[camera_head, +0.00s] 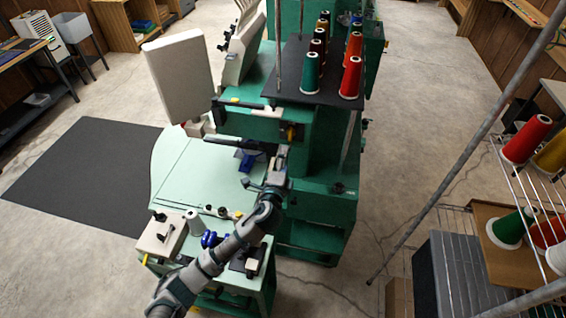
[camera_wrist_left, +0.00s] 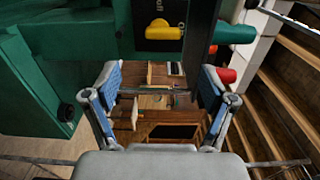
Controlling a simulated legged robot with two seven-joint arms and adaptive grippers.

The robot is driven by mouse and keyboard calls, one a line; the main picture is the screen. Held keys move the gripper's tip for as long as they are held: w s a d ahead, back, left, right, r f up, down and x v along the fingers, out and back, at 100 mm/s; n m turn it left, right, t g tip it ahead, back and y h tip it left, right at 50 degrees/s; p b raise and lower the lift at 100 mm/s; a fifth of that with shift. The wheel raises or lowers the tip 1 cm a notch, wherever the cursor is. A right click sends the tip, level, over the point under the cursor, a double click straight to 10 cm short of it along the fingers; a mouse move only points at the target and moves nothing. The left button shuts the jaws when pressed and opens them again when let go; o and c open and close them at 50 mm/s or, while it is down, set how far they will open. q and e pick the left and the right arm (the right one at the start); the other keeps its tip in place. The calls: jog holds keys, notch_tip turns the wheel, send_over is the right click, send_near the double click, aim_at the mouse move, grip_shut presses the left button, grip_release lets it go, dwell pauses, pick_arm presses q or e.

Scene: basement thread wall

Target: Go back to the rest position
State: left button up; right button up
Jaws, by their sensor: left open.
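My left arm comes in from the lower left in the head view and reaches over the green machine's pale table (camera_head: 190,168). My left gripper (camera_head: 279,160) is beside the machine's green upright body (camera_head: 318,135). In the left wrist view my left gripper (camera_wrist_left: 160,80) has its two blue-padded fingers wide apart with nothing between them. The machine's green housing with a yellow knob (camera_wrist_left: 164,31) lies just beyond the fingers in that view. My right gripper is in neither view.
Red and green thread cones (camera_head: 351,78) stand on the machine's black top shelf. At the right are a metal pole (camera_head: 455,160) and a wire rack with more cones (camera_head: 526,138). A dark mat (camera_head: 85,180) lies on the left floor.

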pick_arm(q)
jog(key=shift+s+a, duration=0.1)
jog(key=shift+s, duration=0.45)
jog(key=shift+f, duration=0.1)
